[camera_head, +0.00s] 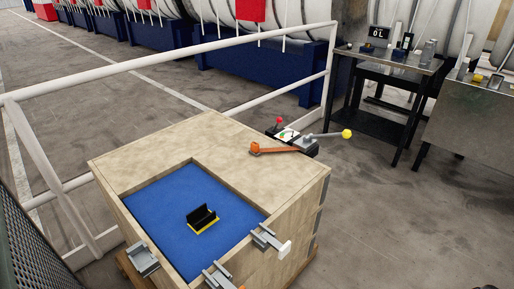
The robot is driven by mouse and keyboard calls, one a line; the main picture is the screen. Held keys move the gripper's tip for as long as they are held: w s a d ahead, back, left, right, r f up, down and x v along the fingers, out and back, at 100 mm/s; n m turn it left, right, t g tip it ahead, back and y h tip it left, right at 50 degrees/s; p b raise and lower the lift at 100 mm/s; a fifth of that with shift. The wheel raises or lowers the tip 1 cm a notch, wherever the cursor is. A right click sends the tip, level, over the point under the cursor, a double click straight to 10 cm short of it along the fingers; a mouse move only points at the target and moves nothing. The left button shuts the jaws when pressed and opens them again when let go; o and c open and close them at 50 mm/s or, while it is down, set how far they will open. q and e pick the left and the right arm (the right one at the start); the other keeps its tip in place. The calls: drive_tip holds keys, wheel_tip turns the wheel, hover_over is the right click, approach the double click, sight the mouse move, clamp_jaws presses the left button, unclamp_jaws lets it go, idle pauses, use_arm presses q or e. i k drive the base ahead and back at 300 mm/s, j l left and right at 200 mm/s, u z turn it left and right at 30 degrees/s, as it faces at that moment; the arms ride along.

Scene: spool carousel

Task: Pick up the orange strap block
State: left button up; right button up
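An orange piece (255,148) with a flat orange bar (275,151) running right from it lies on top of the wooden crate (140,150), near its back right. It is the clearest orange thing in view; I cannot tell for sure that it is the strap block. The bar reaches a small dark device (305,147) at the crate's edge. A black angled holder on a yellow base (202,218) sits on the blue floor (165,205) of the crate's recess. Neither of my grippers shows in this view.
Grey latches (143,260) line the crate's front and right edges. A grey lever with a yellow knob (347,134) juts right from the device. White railing (180,52) runs behind the crate. Metal worktables (395,62) stand at the right, with open floor between.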

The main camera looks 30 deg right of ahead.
sight(255, 147)
drive_tip(key=i+l, duration=0.1)
drive_tip(key=l, duration=0.4)
drive_tip(key=i+l, duration=0.15)
drive_tip(key=l, duration=0.35)
drive_tip(key=i+l+u, duration=0.1)
drive_tip(key=l, duration=0.4)
drive_tip(key=i+l, duration=0.1)
drive_tip(key=l, duration=0.4)
drive_tip(key=i+l, duration=0.1)
drive_tip(key=l, duration=0.4)
